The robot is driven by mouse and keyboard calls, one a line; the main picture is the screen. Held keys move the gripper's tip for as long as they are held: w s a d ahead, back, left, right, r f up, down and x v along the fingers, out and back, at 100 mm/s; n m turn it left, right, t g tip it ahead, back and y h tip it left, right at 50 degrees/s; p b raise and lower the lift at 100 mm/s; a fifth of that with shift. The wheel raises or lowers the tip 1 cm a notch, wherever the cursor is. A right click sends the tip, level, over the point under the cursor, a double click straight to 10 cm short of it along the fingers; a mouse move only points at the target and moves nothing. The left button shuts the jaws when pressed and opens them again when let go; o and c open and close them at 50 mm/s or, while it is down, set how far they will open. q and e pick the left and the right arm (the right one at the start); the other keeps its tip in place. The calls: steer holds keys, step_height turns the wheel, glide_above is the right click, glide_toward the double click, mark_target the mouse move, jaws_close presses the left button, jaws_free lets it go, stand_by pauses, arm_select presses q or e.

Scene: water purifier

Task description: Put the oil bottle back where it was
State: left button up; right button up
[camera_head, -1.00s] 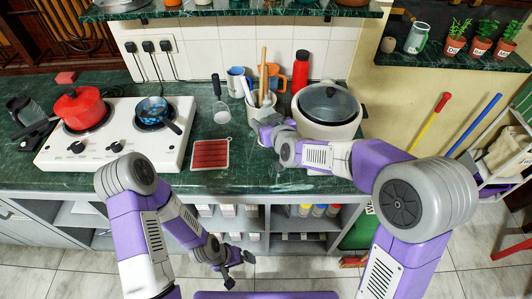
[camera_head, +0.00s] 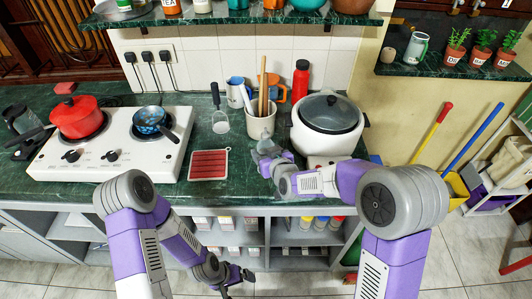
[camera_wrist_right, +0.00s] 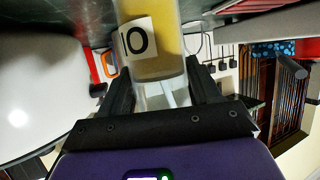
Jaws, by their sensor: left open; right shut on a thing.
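The oil bottle (camera_wrist_right: 152,48) fills the top middle of the right wrist view. It has yellow contents, a clear end and a white label with dark letters. My right gripper (camera_wrist_right: 165,85) is shut on its clear end. In the head view my right gripper (camera_head: 268,152) is over the counter, in front of the utensil crock and left of the rice cooker. The bottle is hard to make out there, and I cannot tell whether it touches the counter. My left gripper (camera_head: 238,282) is open and empty, low in front of the cabinet.
The rice cooker (camera_head: 327,125) and utensil crock (camera_head: 261,122) stand close to my right gripper. A red bottle (camera_head: 301,78) is behind. A red rack (camera_head: 209,164) lies left, beside the white stove (camera_head: 108,158). Bottles stand on the open shelf below (camera_head: 312,238). Green counter is bare around the rack.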

steer(key=shift+f, duration=0.15)
steer(key=o, duration=1.3)
steer(key=shift+r, duration=0.2)
steer(key=p+v, duration=0.2)
steer(key=v, duration=1)
steer(key=shift+f, duration=0.1)
